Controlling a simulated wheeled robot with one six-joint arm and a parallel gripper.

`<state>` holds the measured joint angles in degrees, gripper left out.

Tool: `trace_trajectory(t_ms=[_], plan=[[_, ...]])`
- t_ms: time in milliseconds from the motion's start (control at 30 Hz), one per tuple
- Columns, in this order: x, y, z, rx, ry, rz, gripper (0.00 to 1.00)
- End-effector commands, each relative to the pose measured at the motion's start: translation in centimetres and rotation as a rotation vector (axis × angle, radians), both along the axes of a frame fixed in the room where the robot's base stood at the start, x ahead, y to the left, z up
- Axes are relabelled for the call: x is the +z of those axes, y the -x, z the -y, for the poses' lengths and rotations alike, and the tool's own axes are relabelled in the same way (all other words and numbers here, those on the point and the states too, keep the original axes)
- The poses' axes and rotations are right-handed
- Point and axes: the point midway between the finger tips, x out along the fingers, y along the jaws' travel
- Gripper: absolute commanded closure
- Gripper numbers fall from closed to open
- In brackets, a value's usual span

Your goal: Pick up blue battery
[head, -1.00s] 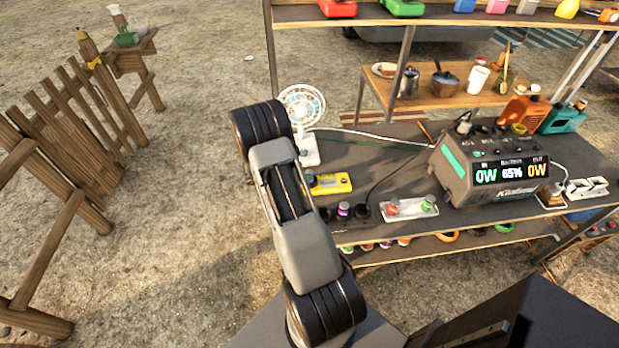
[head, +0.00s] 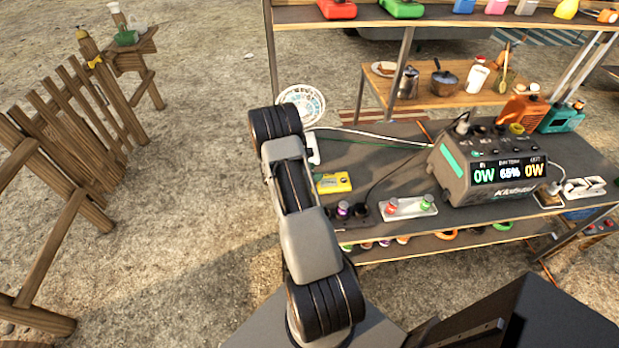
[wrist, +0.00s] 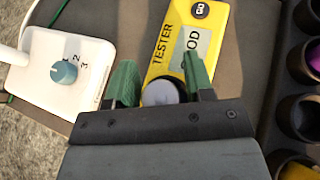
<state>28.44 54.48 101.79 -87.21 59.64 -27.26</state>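No clearly blue battery shows. In the wrist view my gripper (wrist: 162,78) has green fingers standing apart, one either side of a round grey cap (wrist: 162,92) at the near end of the yellow tester (wrist: 205,12). The cap may be a battery top; its body is hidden and its colour is unclear. I see no firm contact with the fingers. The right finger covers part of the tester display, which shows "OD". In the head view the tester (head: 334,183) lies beside my arm, and my gripper is hidden.
A white box with a dial (wrist: 85,62) stands close left of my gripper. Dark round holders (wrist: 297,112) line the right. In the head view a power station (head: 490,165) fills the table's right, and a fan (head: 303,105) stands behind my arm.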

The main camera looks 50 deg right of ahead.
Motion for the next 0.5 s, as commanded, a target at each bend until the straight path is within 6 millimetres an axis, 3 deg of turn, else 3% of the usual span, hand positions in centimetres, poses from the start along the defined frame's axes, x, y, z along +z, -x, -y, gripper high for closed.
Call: trace_trajectory(t_ms=[67,400,500], plan=[[0.00,0.00,-0.01,0.000,0.000,0.000,0.60],[0.02,0.00,-0.01,0.000,0.000,0.000,0.92],[0.05,-0.02,0.00,0.000,0.001,0.000,0.97]])
